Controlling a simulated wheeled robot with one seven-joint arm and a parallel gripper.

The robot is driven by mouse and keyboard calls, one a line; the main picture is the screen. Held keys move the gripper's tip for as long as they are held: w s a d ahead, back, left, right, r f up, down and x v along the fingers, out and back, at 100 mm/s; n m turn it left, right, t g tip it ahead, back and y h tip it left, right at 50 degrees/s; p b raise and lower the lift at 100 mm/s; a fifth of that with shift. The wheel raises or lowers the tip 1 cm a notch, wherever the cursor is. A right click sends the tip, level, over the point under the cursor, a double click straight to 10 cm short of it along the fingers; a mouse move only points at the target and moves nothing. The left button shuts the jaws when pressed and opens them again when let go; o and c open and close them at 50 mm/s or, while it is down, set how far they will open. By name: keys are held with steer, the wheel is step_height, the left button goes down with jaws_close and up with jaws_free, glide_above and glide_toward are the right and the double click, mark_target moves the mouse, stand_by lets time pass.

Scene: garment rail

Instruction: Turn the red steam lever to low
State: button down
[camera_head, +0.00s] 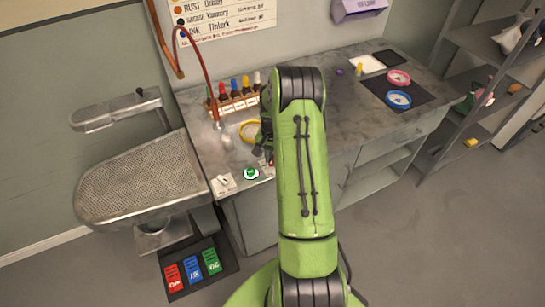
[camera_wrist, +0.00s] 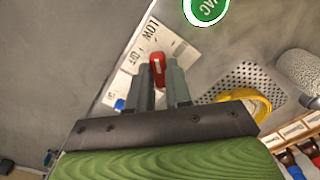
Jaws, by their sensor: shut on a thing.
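The red steam lever (camera_wrist: 157,66) shows in the wrist view between the two fingers of my gripper (camera_wrist: 160,76), which is shut on it. The lever rises from a white label plate (camera_wrist: 145,45) with the words LOW and OFF readable. LOW lies toward the top of the picture, above OFF; the fingers cover part of the plate. I cannot tell exactly which mark the lever points at.
A green VAC button (camera_head: 251,173) sits close left of my gripper in the head view. A yellow ring (camera_head: 250,131) and a rack of small bottles (camera_head: 233,106) stand behind. A perforated pressing board (camera_head: 140,182) is at left. The counter's right middle is mostly clear.

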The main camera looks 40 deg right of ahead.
mark_target(272, 159)
stand_by(0.4)
steer(key=c, duration=1)
jaws_free()
steer(key=shift+c, duration=0.2)
step_height(272, 159, up, 16)
steer(key=p, duration=0.1)
